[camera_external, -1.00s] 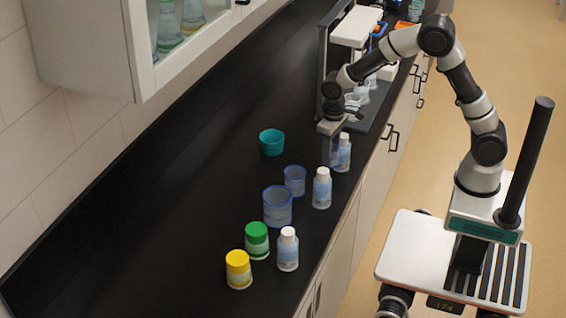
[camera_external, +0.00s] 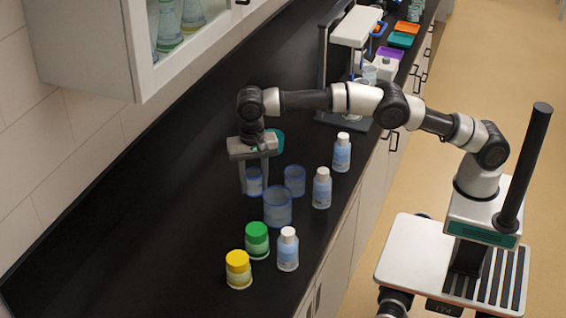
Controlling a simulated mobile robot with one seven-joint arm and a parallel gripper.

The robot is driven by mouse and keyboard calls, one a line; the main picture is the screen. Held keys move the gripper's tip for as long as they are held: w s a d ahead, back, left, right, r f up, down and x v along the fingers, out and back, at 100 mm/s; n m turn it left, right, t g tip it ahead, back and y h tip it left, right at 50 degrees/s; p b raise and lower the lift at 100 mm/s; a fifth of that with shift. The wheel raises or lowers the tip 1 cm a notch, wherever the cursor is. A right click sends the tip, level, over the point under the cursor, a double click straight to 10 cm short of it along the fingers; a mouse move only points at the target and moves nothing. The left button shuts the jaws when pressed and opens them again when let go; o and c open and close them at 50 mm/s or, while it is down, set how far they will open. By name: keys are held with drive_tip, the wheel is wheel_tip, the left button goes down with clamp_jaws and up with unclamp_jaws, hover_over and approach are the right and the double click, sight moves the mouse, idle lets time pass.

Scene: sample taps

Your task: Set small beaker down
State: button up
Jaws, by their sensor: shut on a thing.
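My gripper (camera_external: 254,189) points straight down over the black counter, left of the other beakers. It is shut on a small blue-tinted clear beaker (camera_external: 254,182), which is upright between the fingers. The beaker's base is at or just above the counter; I cannot tell if it touches. Another small beaker (camera_external: 294,181) stands just to the right, and a larger beaker (camera_external: 278,208) stands in front and to the right, both upright.
A teal cup (camera_external: 279,139) is partly hidden behind my gripper. White-capped bottles (camera_external: 321,189) stand along the right edge. A green-lidded jar (camera_external: 257,241) and a yellow-lidded jar (camera_external: 238,270) stand in front. The black counter (camera_external: 165,210) is clear to the left.

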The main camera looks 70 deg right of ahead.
wheel_tip(320, 180, down, 17)
drive_tip(key=shift+f, duration=0.1)
idle(0.3)
drive_tip(key=shift+b, duration=0.3)
drive_tip(key=shift+f, duration=0.15)
drive_tip(key=o, duration=1)
